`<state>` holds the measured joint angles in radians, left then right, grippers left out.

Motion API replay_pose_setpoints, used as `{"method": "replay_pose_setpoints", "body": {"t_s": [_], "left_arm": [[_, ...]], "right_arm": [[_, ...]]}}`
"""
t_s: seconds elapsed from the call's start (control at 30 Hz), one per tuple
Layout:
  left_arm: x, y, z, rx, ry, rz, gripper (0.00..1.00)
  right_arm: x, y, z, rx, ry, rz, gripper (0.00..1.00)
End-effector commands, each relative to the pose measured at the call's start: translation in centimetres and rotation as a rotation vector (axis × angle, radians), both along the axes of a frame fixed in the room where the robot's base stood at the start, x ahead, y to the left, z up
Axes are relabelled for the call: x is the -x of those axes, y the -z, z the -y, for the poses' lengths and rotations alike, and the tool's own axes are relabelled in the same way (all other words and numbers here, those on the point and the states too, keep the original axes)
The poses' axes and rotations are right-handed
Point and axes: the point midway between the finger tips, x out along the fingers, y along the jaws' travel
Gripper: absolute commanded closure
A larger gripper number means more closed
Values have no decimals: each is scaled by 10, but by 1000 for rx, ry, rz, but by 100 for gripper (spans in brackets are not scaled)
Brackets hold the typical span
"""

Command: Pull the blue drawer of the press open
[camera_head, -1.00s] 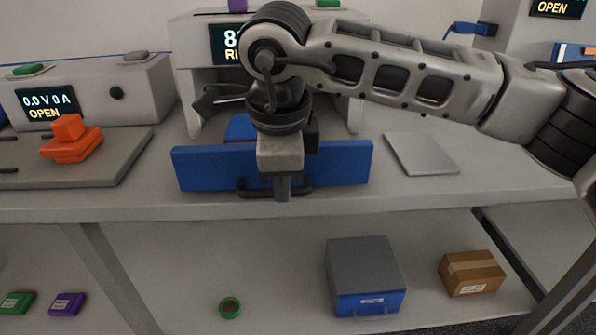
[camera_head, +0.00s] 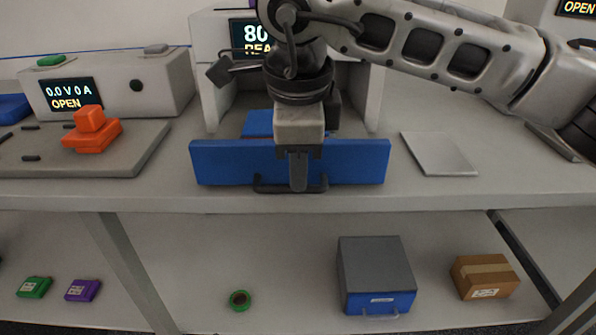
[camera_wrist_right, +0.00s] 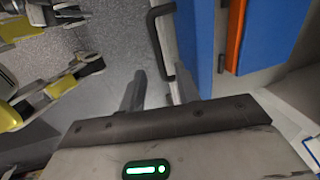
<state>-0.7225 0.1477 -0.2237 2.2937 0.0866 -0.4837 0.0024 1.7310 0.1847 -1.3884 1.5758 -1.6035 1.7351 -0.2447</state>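The blue drawer (camera_head: 355,162) of the press stands out in front of the press (camera_head: 218,105), with part of its blue tray showing behind the front panel. Its dark bar handle (camera_head: 268,188) is on the lower front. My right gripper (camera_head: 298,182) points down at the middle of the handle. In the right wrist view the fingers (camera_wrist_right: 161,88) are apart, with the dark handle (camera_wrist_right: 156,35) close by and partly between them. The blue drawer front (camera_wrist_right: 200,45) is beside them, and an orange strip shows behind it. I cannot tell whether the fingers touch the handle. My left gripper is not in view.
Left of the press are a grey unit reading OPEN (camera_head: 120,92) and an orange piece (camera_head: 92,135) on a grey plate. A flat grey plate (camera_head: 438,153) lies right. A grey-blue box (camera_head: 375,270) and a carton (camera_head: 485,277) stand on the lower shelf.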

Motion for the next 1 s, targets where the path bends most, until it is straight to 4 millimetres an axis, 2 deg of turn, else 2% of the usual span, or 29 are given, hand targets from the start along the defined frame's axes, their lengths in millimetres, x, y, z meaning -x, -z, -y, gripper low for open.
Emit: {"method": "replay_pose_setpoints", "body": {"t_s": [0.1,0.3,0.5,0.7,1.0], "left_arm": [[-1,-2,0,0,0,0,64],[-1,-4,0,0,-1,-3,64],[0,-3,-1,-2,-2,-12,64],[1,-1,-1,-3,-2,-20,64],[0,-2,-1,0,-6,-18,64]], "right_arm": [[6,-32,0,-1,0,6,68],[15,-79,0,-1,-1,4,68],[22,-111,1,0,-1,2,68],[25,-124,1,-1,-2,0,68],[25,-124,1,0,-1,0,68]]}}
